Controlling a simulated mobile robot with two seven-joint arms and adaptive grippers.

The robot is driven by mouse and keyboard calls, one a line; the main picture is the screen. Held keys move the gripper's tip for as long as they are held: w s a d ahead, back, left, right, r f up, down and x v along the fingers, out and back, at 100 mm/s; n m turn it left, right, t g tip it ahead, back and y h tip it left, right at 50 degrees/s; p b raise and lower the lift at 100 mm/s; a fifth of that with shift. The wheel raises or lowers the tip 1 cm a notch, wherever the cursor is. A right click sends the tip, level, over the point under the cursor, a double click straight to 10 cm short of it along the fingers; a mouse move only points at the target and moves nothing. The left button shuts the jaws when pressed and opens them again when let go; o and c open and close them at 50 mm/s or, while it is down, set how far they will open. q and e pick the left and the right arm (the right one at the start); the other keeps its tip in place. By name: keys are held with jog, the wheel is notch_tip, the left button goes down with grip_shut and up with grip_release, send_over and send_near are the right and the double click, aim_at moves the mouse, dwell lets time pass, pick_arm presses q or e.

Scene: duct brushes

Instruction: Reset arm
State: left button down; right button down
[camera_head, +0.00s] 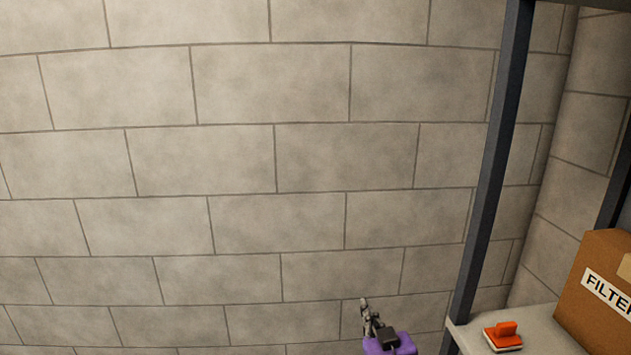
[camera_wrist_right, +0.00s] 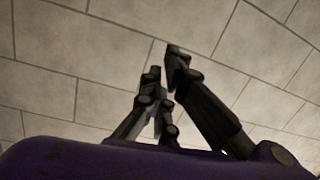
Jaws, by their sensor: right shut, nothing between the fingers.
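My right gripper (camera_head: 366,308) shows at the bottom of the head view, on a purple wrist, in front of the block wall and left of the shelf. In the right wrist view its dark fingers (camera_wrist_right: 163,62) are together at the tips, shut, with nothing held between them. My left gripper is not in the head view.
A dark shelf post (camera_head: 492,165) stands right of my gripper. The pale shelf board (camera_head: 540,325) carries an orange brush-like block (camera_head: 503,336) and a cardboard box (camera_head: 597,300) marked FILTER. A grey block wall (camera_head: 230,150) fills the background. Space left of the gripper looks clear.

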jog(key=s+d+f+m+g+h, duration=0.1)
jog(key=s+d+f+g, duration=0.2)
jog(key=s+f, duration=1.1)
jog(key=s+d+f+m+g+h, duration=0.1)
jog(key=s+d+f+g, duration=0.2)
jog(key=s+f, duration=1.2)
jog(key=s+g, duration=0.1)
jog(key=s, duration=0.5)
jog(key=shift+s+d+m, duration=0.3)
jog(key=shift+d+m, duration=0.1)
